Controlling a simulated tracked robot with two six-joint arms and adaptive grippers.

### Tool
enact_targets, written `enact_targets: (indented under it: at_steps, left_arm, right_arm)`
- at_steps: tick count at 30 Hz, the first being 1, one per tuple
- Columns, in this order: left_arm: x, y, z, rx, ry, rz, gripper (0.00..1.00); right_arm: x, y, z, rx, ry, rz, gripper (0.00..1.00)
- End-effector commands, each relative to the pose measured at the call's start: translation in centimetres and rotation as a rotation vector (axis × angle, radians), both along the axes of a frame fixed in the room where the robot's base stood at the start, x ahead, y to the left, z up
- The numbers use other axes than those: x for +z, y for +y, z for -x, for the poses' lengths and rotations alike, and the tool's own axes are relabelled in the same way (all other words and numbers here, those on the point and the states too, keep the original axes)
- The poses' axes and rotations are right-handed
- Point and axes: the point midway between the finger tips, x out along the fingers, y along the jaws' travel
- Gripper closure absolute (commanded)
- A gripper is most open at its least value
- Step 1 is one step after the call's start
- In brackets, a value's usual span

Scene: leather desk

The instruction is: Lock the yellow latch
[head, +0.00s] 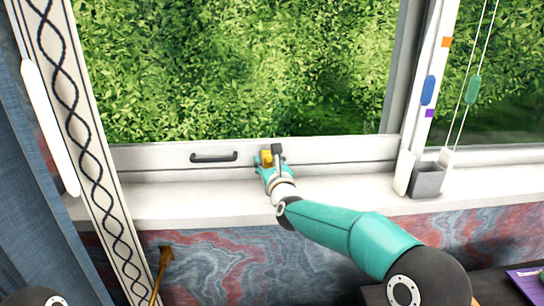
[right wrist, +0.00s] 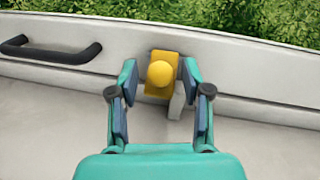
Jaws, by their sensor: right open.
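The yellow latch (right wrist: 161,74) is on the lower rail of the window sash, with a round yellow knob on its front. It also shows in the head view (head: 266,158), partly covered by my right gripper. My right gripper (right wrist: 158,92) is open, with one finger on each side of the latch and a gap on both sides. A small grey block (right wrist: 177,103) sits just below and right of the knob. My left gripper is not in view.
A dark handle (head: 214,157) is on the sash rail left of the latch. The white sill (head: 190,197) is mostly clear. A grey cup (head: 427,180) stands on the sill at the right, near hanging cords. A patterned strip (head: 85,150) runs down the left.

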Motion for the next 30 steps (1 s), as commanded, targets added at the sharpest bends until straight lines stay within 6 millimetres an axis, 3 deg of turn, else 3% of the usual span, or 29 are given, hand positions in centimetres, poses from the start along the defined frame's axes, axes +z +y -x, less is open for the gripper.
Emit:
enact_targets:
  at_steps: [13,21,26,30]
  left_arm:
    - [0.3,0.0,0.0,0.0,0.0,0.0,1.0]
    - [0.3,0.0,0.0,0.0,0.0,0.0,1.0]
    - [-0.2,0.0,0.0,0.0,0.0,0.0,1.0]
    - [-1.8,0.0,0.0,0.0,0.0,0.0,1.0]
  right_arm:
    - [-0.1,0.1,-0.9,-0.001,0.001,0.0,0.52]
    - [-0.1,0.1,-0.8,0.0,0.001,0.001,0.95]
    - [-0.3,0.1,-0.8,0.0,-0.004,0.001,0.96]
    - [-0.7,0.2,-0.9,0.002,-0.024,0.001,0.96]
